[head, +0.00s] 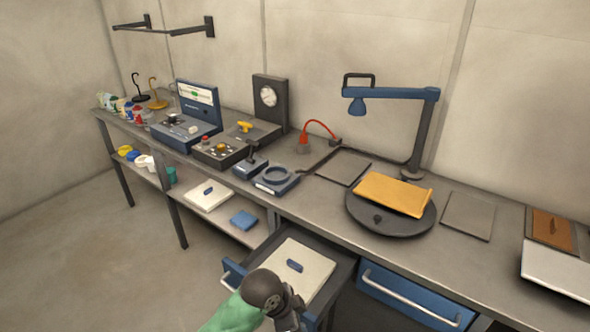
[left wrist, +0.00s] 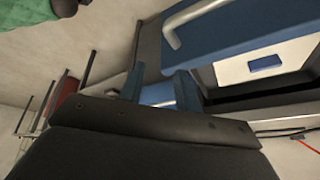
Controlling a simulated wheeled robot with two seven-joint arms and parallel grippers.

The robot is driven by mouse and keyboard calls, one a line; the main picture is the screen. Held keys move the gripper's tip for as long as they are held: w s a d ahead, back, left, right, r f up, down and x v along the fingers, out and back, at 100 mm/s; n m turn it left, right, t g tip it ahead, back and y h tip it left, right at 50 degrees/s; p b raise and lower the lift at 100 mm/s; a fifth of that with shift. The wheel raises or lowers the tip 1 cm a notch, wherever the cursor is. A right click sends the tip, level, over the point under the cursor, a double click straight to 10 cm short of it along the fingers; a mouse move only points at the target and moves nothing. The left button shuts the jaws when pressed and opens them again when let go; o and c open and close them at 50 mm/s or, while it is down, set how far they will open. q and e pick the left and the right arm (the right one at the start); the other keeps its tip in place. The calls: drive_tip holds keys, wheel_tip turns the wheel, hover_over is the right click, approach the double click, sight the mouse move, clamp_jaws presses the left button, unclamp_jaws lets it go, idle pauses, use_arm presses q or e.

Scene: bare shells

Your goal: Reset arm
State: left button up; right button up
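My left arm comes in at the bottom of the head view, and its gripper (head: 292,308) is in front of an open drawer (head: 343,268), hiding the middle of the drawer's blue front. In the left wrist view the two blue fingers of my left gripper (left wrist: 160,87) stand apart with nothing seen held between them. The drawer's blue front and silver handle (left wrist: 190,22) show above the fingers, apart from them. A pale box (head: 305,262) with a small blue label or grip (head: 294,265) lies in the drawer. My right gripper is in neither view.
The long grey workbench (head: 320,205) bears instruments, a blue lamp (head: 400,95) and a round dark turntable (head: 385,228) with a yellow folder or slab (head: 393,194). A shut blue drawer (head: 410,300) is right of the open one. Floor at left (head: 100,260) is clear.

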use_arm(q)
drive_tip(key=s+a+f+n+t+y, duration=0.1)
drive_tip(key=s+a+f+n+y, duration=0.15)
drive_tip(key=s+a+n, duration=0.6)
drive_tip(key=s+a+f+n+t+y, duration=0.15)
drive_tip(key=s+a+f+n, duration=0.35)
drive_tip(key=s+a, duration=0.65)
drive_tip(key=w+f+g, duration=0.1)
drive_tip(key=w+f, duration=0.1)
drive_tip(key=f, duration=0.9)
drive_tip(key=w+f+g, duration=0.1)
drive_tip(key=w+f, duration=0.1)
drive_tip(key=f, duration=0.8)
drive_tip(key=s+f, duration=0.3)
drive_tip(key=f, duration=0.9)
drive_tip(key=s+f, duration=0.4)
drive_tip(key=f, duration=0.8)
drive_tip(key=shift+s, duration=0.25)
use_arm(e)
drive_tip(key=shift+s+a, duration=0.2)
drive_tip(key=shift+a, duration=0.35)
use_arm(q)
drive_tip(key=shift+g, duration=0.25)
